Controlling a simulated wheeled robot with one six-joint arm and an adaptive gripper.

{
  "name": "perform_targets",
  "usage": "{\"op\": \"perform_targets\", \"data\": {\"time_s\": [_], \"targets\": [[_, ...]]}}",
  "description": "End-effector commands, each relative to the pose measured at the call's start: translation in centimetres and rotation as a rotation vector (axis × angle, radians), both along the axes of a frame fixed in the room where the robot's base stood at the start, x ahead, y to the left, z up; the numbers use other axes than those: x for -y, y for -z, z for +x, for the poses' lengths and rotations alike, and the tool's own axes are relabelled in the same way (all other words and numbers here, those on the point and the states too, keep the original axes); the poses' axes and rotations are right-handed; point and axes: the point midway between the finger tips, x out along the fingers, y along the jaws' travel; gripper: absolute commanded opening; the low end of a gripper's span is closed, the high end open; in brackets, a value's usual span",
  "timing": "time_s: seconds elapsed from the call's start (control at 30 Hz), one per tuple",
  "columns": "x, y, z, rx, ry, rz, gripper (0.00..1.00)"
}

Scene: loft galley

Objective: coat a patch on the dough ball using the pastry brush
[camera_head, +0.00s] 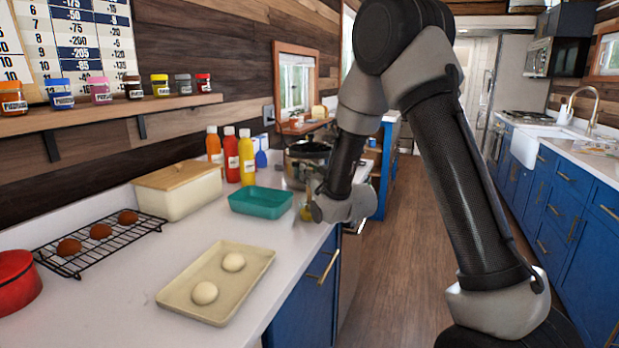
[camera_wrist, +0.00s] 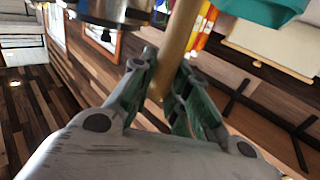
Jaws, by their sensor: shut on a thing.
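Two pale dough balls rest on a beige tray (camera_head: 178,300) on the white counter: a far one (camera_head: 233,262) and a near one (camera_head: 204,293). My gripper (camera_wrist: 160,90) is shut on a wooden handle, taken as the pastry brush (camera_wrist: 179,40), in the wrist view. The brush's bristles cannot be made out. In the head view my wrist hangs over the counter's right edge, beyond the tray and right of a teal dish (camera_head: 262,201); my fingers are mostly hidden there.
A wire rack (camera_head: 85,258) with brown buns and a red pot (camera_head: 15,283) stand left. A lidded bread box (camera_head: 178,195), sauce bottles (camera_head: 247,160) and a large pot (camera_head: 300,152) line the back. Counter around the tray is clear.

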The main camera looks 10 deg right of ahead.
Motion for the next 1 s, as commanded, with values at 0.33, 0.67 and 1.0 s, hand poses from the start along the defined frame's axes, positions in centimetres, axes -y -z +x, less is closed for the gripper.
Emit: {"op": "perform_targets", "data": {"time_s": [0.33,0.67,1.0], "targets": [[0.0,-3.2,0.0,0.002,0.000,0.000,0.01],[0.0,-5.7,0.0,0.001,0.000,0.000,0.01],[0.0,-6.0,0.0,0.000,0.000,0.000,0.01]]}}
